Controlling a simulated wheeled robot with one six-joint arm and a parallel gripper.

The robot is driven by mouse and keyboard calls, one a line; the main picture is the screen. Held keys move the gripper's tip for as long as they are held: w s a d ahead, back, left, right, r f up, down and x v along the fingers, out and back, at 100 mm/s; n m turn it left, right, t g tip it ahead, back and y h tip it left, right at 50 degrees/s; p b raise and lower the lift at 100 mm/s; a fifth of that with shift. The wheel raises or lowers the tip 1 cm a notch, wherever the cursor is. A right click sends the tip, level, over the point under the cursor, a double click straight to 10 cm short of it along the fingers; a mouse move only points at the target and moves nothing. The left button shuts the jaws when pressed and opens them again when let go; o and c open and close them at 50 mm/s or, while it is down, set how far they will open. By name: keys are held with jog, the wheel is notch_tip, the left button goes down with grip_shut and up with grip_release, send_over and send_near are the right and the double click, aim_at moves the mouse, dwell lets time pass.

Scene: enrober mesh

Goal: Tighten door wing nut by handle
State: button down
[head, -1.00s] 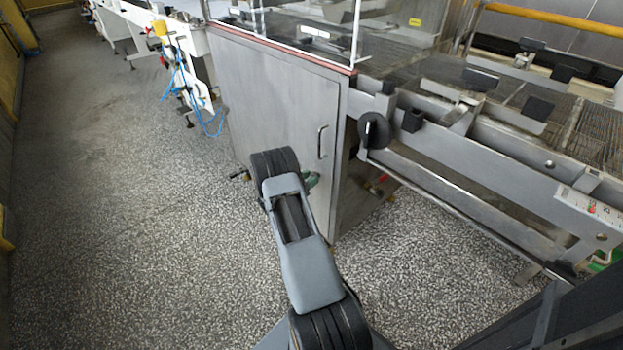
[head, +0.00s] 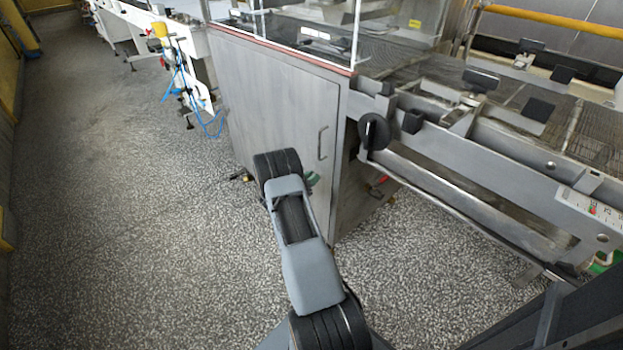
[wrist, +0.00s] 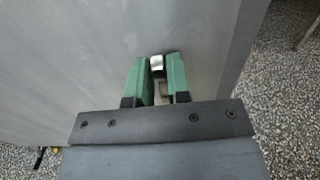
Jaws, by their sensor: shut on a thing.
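The grey metal cabinet door (head: 275,105) faces me, with an upright bar handle (head: 321,142) near its right edge. In the wrist view the door's plain surface (wrist: 75,70) fills most of the picture. My gripper (wrist: 158,72) has two green fingers pointing at the door. They are shut on a small shiny metal piece that looks like the wing nut (wrist: 156,62); its wings are mostly hidden between the fingers. In the head view my arm hides most of my gripper. Only a bit of green finger (head: 312,179) shows, below the handle.
A black round knob (head: 374,131) and the conveyor frame (head: 480,185) stand right of the door. Clear panels rise above the cabinet. A brass fitting (head: 246,178) lies low by the cabinet's base. Speckled floor (head: 130,230) is free to the left.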

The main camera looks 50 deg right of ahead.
jog(key=shift+f+m, duration=0.1)
jog(key=shift+m, duration=0.2)
jog(key=m+b, duration=0.4)
jog(key=b, duration=0.1)
jog(key=s+f+m+b, duration=0.1)
jog(key=m+b, duration=0.3)
jog(key=m, duration=0.1)
jog(key=m+b, duration=0.4)
jog(key=b, duration=0.1)
jog(key=shift+s+f+m+b, duration=0.2)
jog(key=shift+s+m+b, duration=0.1)
jog(key=shift+b, duration=0.05)
jog(key=shift+m+b, duration=1.05)
jog(key=shift+m, duration=0.75)
jog(key=c, duration=1.2)
grip_release()
jog(key=shift+o, duration=0.2)
